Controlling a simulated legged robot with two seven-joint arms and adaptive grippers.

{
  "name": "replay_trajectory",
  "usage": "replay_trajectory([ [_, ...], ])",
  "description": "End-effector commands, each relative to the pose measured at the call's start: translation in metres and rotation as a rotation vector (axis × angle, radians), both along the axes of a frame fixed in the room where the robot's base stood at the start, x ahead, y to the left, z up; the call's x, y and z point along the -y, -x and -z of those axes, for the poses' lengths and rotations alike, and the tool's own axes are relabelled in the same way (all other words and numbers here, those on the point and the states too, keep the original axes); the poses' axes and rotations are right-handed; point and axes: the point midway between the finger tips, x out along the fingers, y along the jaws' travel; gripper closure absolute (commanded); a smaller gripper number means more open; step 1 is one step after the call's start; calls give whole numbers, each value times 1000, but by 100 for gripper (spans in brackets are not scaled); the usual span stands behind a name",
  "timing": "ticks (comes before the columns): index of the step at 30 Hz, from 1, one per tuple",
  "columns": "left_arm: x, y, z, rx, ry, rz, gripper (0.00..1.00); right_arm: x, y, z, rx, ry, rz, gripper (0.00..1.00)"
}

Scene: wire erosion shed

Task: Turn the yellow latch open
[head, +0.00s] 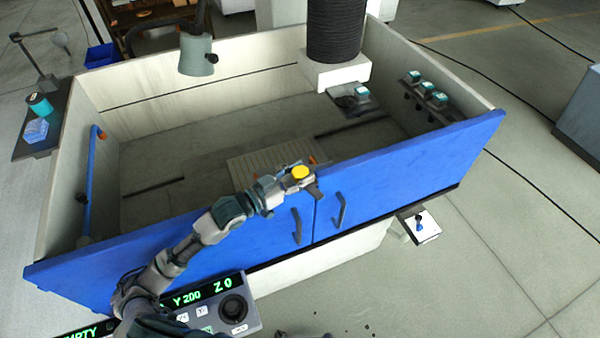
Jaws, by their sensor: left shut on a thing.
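The yellow latch (299,173) sits at the top edge of the blue doors, near the seam between them. My left gripper (290,183) reaches in from the left over the front wall and is shut on the latch. The fingers partly hide the latch's lower part and its mount. The left blue door (190,242) and the right blue door (400,172) stand closed in line, each with a dark handle beside the seam. My right gripper is not in view.
The open tank (75,170) has a slotted block (262,163) inside, behind the latch. A grey lamp-like head (196,56) and a black bellows column (336,30) hang over it. A control panel (222,303) stands in front, below my left arm. Cables cross the floor at right.

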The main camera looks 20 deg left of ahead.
Motion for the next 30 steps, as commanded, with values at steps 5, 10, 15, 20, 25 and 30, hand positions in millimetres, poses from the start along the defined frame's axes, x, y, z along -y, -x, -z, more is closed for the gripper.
replay_trajectory([
  [5,-1,0,4,-8,-4,-1,28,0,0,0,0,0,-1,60],
  [10,-1,0,3,-5,-2,-1,28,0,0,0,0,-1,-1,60],
  [15,-3,2,2,-3,-1,-1,28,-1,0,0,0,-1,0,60],
  [20,-15,16,3,-5,-5,-3,28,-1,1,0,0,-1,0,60],
  [25,-35,42,5,-9,-7,-2,28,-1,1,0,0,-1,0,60],
  [30,-53,64,6,-12,-4,-2,28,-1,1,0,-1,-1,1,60],
])
